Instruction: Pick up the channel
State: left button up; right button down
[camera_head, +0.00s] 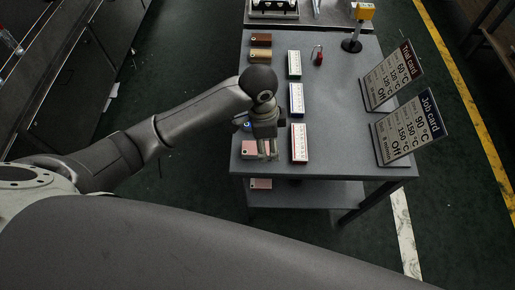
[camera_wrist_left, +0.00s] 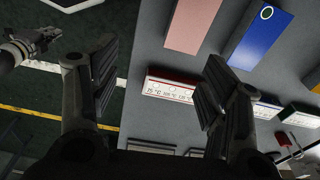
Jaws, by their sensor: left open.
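No part is marked as the channel, and I cannot tell which one it is. Three upright-labelled white strips lie in a row on the grey table: red-edged (camera_head: 299,143), blue-edged (camera_head: 296,99) and green-edged (camera_head: 294,65). My left gripper (camera_head: 268,155) is open and empty above the table's near left part, left of the red-edged strip. In the left wrist view the red-edged strip (camera_wrist_left: 170,87) shows between the open fingers, with temperature figures on its face. A pink block (camera_head: 249,150) is partly hidden by the gripper. My right gripper (camera_wrist_left: 32,46) shows small at the left; its jaws are unclear.
A blue block (camera_wrist_left: 260,38) lies beside the pink one. Brown (camera_head: 261,40) and tan (camera_head: 260,56) blocks sit at the far left. Two cards, the trial card (camera_head: 392,76) and job card (camera_head: 409,127), stand along the right. A yellow device (camera_head: 364,12) stands at the back.

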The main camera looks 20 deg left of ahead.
pick_arm(q)
jog(key=shift+m+y, duration=0.4)
jog(key=shift+y, duration=0.2)
jog(key=w+a+f, duration=0.2)
jog(key=a+f, duration=0.1)
jog(key=shift+w+f, duration=0.3)
jog(key=f, duration=0.1)
jog(key=f+p, duration=0.1)
jog(key=f, duration=0.2)
jog(key=shift+s+a+f, duration=0.15)
jog(key=shift+a+f, duration=0.2)
jog(key=shift+f, duration=0.4)
pick_arm(e)
jog(key=s+d+f, duration=0.1)
jog(key=s, duration=0.4)
jog(key=shift+s+f, duration=0.2)
jog(key=shift+s, duration=0.2)
pick_arm(q)
jog(key=shift+c, duration=0.4)
pick_arm(e)
jog(key=shift+d, duration=0.1)
pick_arm(q)
jog(key=c, duration=1.1)
jog(key=shift+r, duration=0.1)
